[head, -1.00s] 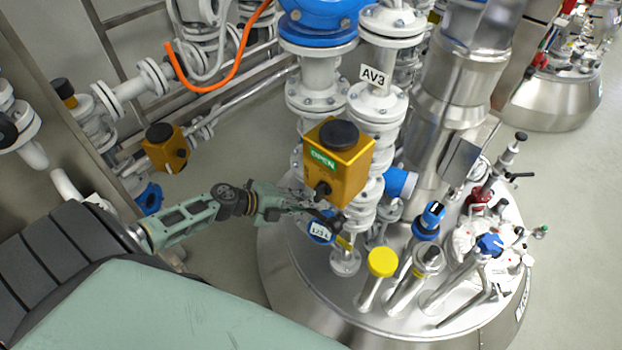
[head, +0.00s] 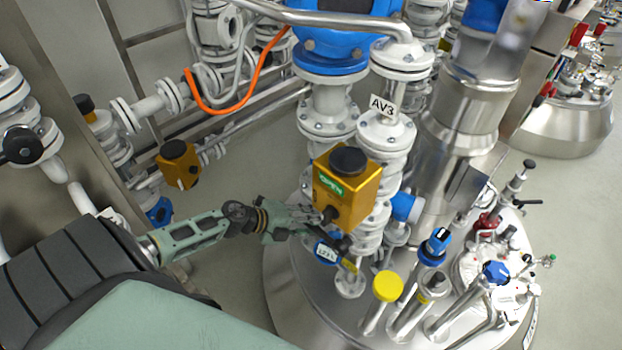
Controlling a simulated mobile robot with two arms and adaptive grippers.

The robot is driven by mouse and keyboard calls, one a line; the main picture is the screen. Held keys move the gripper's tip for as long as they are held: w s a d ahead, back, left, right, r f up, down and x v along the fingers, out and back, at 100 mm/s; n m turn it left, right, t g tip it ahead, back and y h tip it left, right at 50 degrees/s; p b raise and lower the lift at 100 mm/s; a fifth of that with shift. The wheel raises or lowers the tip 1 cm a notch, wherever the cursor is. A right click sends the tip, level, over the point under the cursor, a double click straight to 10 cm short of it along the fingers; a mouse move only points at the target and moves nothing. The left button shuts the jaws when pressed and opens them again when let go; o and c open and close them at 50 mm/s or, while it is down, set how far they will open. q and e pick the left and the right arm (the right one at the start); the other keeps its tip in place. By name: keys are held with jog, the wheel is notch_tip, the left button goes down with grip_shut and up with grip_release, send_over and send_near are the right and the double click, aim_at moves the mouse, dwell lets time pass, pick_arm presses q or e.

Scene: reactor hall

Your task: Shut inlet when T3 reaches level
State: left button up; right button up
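The inlet valve line labelled AV3 (head: 382,106) runs down to the steel reactor lid. Its yellow actuator box (head: 352,193) has a black round cap and a green sign reading OPEN. A small blue-rimmed display (head: 327,252) sits just below the box, its digits too small to read surely. My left gripper (head: 328,231) reaches in from the left, its fingers at the lower front of the actuator box, by a dark knob there. Whether the fingers touch or grip it I cannot tell. No label T3 can be read. My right gripper is not in view.
The reactor lid (head: 312,310) carries a yellow-capped stub (head: 388,286), blue-capped fittings (head: 494,273) and several pipes close together. Another yellow actuator (head: 179,164) and white flanged pipes stand at the left. Floor at the right is clear.

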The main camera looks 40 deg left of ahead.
pick_arm(q)
jog(key=v, duration=1.2)
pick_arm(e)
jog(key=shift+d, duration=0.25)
pick_arm(q)
jog(key=shift+f, duration=0.1)
jog(key=s+a+f+n+t+y+b, duration=0.1)
jog(key=s+a+f+n+y, duration=0.2)
jog(key=f, duration=0.4)
jog(key=s+a+f+n+y+b, duration=0.1)
jog(key=a+f+n, duration=0.2)
jog(key=f+n, duration=0.3)
jog(key=s+d+f+n+g+y+b, duration=0.1)
jog(key=s+f+n+y, duration=0.15)
jog(key=s+f, duration=0.45)
jog(key=s+d+f+n+g+y+b, duration=0.1)
jog(key=s+f+n+g, duration=0.15)
jog(key=f, duration=0.75)
jog(key=s+d+f+n+g+h+b, duration=0.1)
jog(key=s+d+f+n+g, duration=0.4)
jog(key=s+d+f, duration=1.1)
jog(key=s+d+g+b, duration=0.1)
jog(key=s+d, duration=0.2)
jog(key=d, duration=0.1)
jog(key=shift+s+n, duration=0.2)
jog(key=shift+n, duration=0.1)
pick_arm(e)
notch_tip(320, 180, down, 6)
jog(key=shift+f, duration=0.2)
